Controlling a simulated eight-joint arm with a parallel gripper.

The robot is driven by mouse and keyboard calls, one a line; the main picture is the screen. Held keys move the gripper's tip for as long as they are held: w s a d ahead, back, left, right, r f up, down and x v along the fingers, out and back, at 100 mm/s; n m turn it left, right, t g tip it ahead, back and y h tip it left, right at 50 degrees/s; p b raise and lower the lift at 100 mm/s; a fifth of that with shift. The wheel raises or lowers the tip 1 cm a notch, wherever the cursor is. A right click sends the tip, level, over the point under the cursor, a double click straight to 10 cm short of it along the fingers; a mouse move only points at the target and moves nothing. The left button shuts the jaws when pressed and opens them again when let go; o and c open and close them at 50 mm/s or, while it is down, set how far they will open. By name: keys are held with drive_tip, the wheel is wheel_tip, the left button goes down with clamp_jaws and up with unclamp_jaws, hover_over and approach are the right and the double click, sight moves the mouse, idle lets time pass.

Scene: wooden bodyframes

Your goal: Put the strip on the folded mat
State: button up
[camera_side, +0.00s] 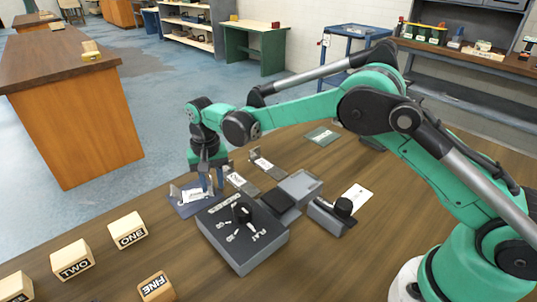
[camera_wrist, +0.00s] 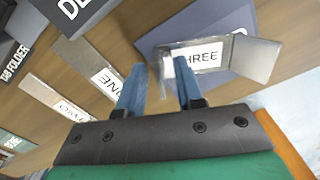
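A dark blue mat (camera_side: 188,211) lies on the wooden table at the left of the row of parts. It also shows at the top of the wrist view (camera_wrist: 238,22), its lettering mostly covered. A metal strip (camera_side: 193,194) with a white label lies over it. In the wrist view the strip (camera_wrist: 264,60) reads "THREE" and has a bent plate at its right end. My gripper (camera_side: 213,184) points down at the strip's right side. Its two blue fingers (camera_wrist: 160,72) are apart, with nothing clearly between them. I cannot tell whether a finger touches the strip.
Two more labelled strips (camera_side: 240,181) (camera_side: 267,165) lie to the right. A dark box with a knob (camera_side: 245,235) stands in front, with a grey tray (camera_side: 299,186) and black-knobbed device (camera_side: 340,208) beside it. Wooden blocks (camera_side: 127,230) stand front left. A green mat (camera_side: 322,135) lies behind.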

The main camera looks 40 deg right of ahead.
drive_tip(key=shift+r, duration=0.1)
drive_tip(key=s+d+r+n+t, duration=0.1)
drive_tip(key=s+d+r, duration=0.1)
drive_tip(key=r, duration=0.6)
drive_tip(key=s+d+r+t, duration=0.1)
drive_tip(key=s+r, duration=0.1)
drive_tip(key=r, duration=0.6)
drive_tip(key=s+d+f+n+t, duration=0.1)
drive_tip(key=s+d+t, duration=0.1)
drive_tip(key=s, duration=0.5)
drive_tip(key=s+d+f+n+t, duration=0.2)
drive_tip(key=s+d+t, duration=0.1)
drive_tip(key=s+d, duration=0.2)
drive_tip(key=s, duration=0.2)
drive_tip(key=shift+s+f+n, duration=0.2)
drive_tip(key=shift+s+n, duration=0.1)
